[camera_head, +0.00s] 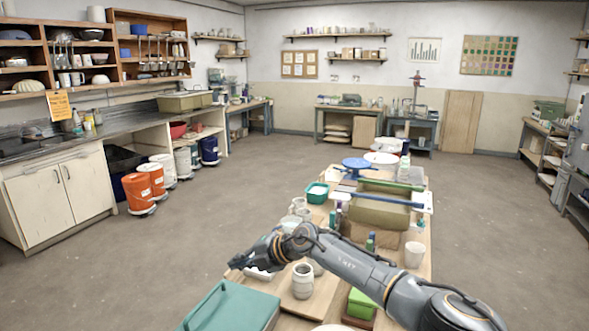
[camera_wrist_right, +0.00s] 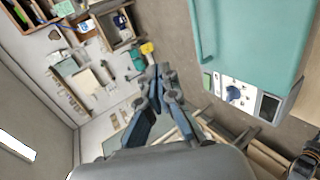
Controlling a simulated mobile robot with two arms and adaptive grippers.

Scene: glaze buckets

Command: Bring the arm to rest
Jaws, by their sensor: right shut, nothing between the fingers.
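My right arm crosses the front of the worktable (camera_head: 410,285) from the lower right of the head view. Its right gripper (camera_head: 236,263) points to the left, above the table's left side, near the teal box. In the right wrist view the gripper (camera_wrist_right: 159,72) has its fingers together with nothing between them. My left arm and gripper are in neither view. The arm hides part of the tabletop beneath it.
A teal box (camera_head: 232,308) lies at the front left, with a grey jar (camera_head: 302,281) beside it. A green block (camera_head: 361,304), a pale cup (camera_head: 414,254) and a tan bin (camera_head: 380,209) stand close to the arm. Open floor (camera_head: 150,265) lies to the left.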

